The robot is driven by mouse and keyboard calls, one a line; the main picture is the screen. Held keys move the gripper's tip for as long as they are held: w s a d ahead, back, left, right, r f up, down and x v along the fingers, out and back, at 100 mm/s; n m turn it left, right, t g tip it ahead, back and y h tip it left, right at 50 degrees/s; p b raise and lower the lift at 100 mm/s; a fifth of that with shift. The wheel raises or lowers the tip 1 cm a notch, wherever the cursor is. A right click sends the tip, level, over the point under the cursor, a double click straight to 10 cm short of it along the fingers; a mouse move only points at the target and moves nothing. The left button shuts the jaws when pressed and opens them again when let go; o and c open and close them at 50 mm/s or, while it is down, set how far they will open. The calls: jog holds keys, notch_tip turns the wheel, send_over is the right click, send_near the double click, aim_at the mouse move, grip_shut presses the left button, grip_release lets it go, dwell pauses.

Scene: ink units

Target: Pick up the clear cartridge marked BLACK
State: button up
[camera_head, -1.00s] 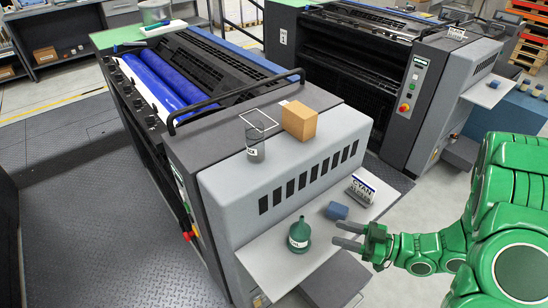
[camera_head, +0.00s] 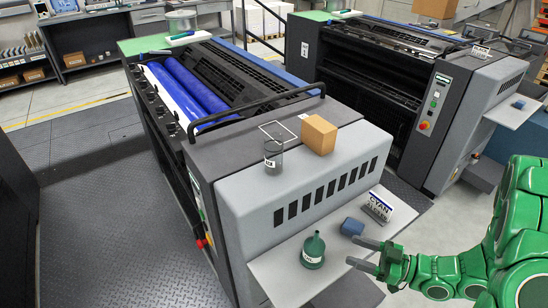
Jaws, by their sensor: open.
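A clear, smoky-grey cylindrical cartridge (camera_head: 274,152) stands upright on top of the nearer press, beside a white square outline. It has a white label near its base, too small to read in full. My green gripper (camera_head: 358,252) is open and empty, with its two grey fingers pointing left. It is at the lower right, over the front edge of the press's side shelf (camera_head: 285,268), to the right of and well below the cartridge.
A cardboard box (camera_head: 319,134) stands right of the cartridge. A black rail (camera_head: 250,112) runs behind it. A second press (camera_head: 440,110) stands to the right.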

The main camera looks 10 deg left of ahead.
jog(key=o, duration=0.3)
jog(key=shift+o, duration=0.2)
notch_tip(320, 180, up, 27)
jog(key=g+h, duration=0.1)
jog(key=h, duration=0.3)
send_near(268, 147)
jog(key=w+a+r, duration=0.3)
notch_tip(268, 147, down, 5)
jog(key=shift+w+d+r, duration=0.1)
jog(key=shift+r, duration=0.1)
jog(key=shift+f+x, duration=0.2)
jog(key=shift+x, duration=1.15)
jog(key=shift+f+x, duration=0.15)
jog(key=shift+x, duration=1.15)
jog(key=shift+f+x, duration=0.2)
jog(key=shift+x, duration=1.15)
